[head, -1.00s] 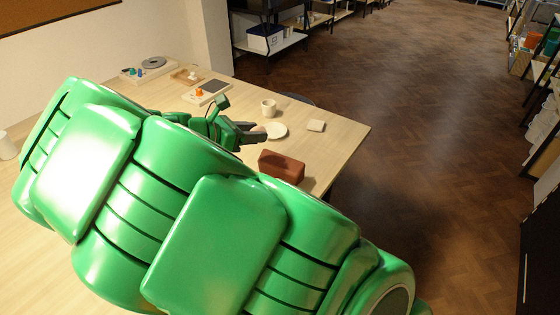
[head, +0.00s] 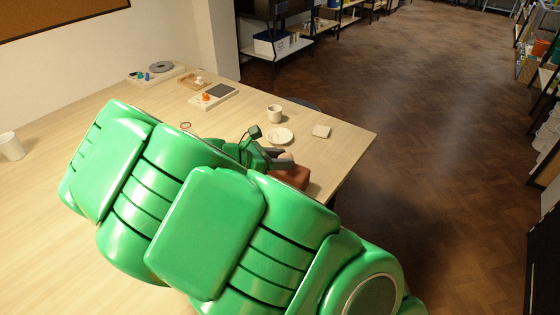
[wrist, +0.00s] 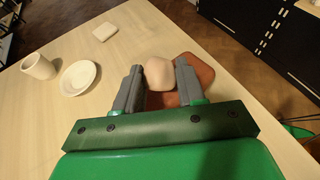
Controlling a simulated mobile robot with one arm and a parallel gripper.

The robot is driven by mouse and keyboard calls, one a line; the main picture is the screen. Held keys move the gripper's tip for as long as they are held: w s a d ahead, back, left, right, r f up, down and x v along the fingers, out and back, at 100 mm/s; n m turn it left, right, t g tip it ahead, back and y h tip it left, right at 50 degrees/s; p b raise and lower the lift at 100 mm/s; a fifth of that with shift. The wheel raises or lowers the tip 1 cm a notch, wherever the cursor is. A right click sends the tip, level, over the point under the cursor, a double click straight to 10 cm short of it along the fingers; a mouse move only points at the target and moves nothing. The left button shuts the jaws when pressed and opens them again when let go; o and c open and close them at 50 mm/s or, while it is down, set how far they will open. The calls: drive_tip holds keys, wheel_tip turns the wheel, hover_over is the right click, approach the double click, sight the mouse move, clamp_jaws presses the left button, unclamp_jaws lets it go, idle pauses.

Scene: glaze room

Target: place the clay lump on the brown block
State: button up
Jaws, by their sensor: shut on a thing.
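The clay lump (wrist: 158,73) is pale and rounded. In the wrist view it sits between the fingertips of my gripper (wrist: 158,88), which is shut on it. The brown block (wrist: 200,68) lies behind and below the lump, partly hidden by it and the right finger. In the head view my gripper (head: 284,161) is over the far part of the brown block (head: 293,175), and the lump (head: 286,155) shows small at its tips. I cannot tell whether the lump touches the block.
A white saucer (head: 280,136), a cup (head: 274,114) and a pale square tile (head: 321,131) stand beyond the gripper. Boards with small items (head: 213,96) lie farther back.

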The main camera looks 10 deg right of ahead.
drive_tip(key=shift+f, duration=0.5)
drive_tip(key=o, duration=1.1)
drive_tip(key=shift+f, duration=0.1)
drive_tip(key=shift+c, duration=0.2)
drive_tip(key=shift+a+r, duration=0.2)
drive_tip(key=v, duration=1.1)
drive_tip(key=shift+s+a, duration=0.15)
drive_tip(key=shift+a, duration=0.15)
